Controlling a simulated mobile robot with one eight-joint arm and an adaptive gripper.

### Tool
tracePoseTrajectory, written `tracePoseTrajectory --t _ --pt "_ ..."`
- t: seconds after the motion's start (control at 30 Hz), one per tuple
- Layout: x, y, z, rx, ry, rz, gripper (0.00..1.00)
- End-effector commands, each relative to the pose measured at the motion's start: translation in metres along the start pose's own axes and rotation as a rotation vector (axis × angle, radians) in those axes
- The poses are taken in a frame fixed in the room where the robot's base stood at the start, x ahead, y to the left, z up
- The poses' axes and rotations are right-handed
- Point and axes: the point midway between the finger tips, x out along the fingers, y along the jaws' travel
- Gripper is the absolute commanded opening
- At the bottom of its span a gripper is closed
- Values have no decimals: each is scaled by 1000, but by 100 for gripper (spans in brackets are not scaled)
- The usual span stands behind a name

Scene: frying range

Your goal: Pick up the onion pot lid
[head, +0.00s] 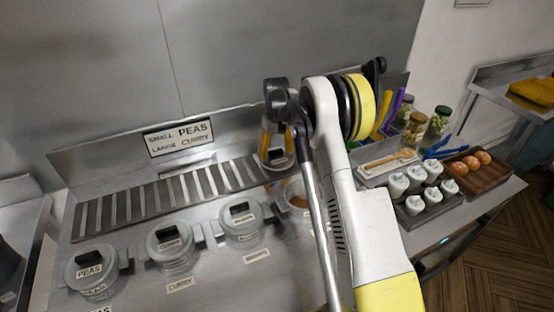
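My gripper (277,138) points down over the back of the range, its two yellow fingers apart. A grey pot lid with a black handle (277,156) is directly below and between the fingers. I cannot tell whether they touch it, or whether it hangs or rests. An uncovered pot with orange-brown contents (297,196) stands just in front of it, partly hidden by my arm. Its label is hidden, so I cannot confirm that it is the onion pot.
Three lidded pots stand to the left: the peas pot (91,270), the curry pot (170,245) and a third pot (242,220). A slatted vent (150,197) runs behind. On the right are white shakers (415,205), a brown egg tray (475,185) and jars (439,121).

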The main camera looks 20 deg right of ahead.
Motion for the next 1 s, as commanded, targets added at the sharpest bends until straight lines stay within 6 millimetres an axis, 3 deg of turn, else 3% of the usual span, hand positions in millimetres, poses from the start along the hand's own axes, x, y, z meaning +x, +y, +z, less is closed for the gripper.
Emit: tracePoseTrajectory --t 0.03,0.17,0.53,1.0 --pt "0 0 0 0 0 0 57" --pt "0 0 0 0 0 0 18" --pt "-7 0 0 0 0 0 18" --pt "-93 3 3 2 0 0 18"
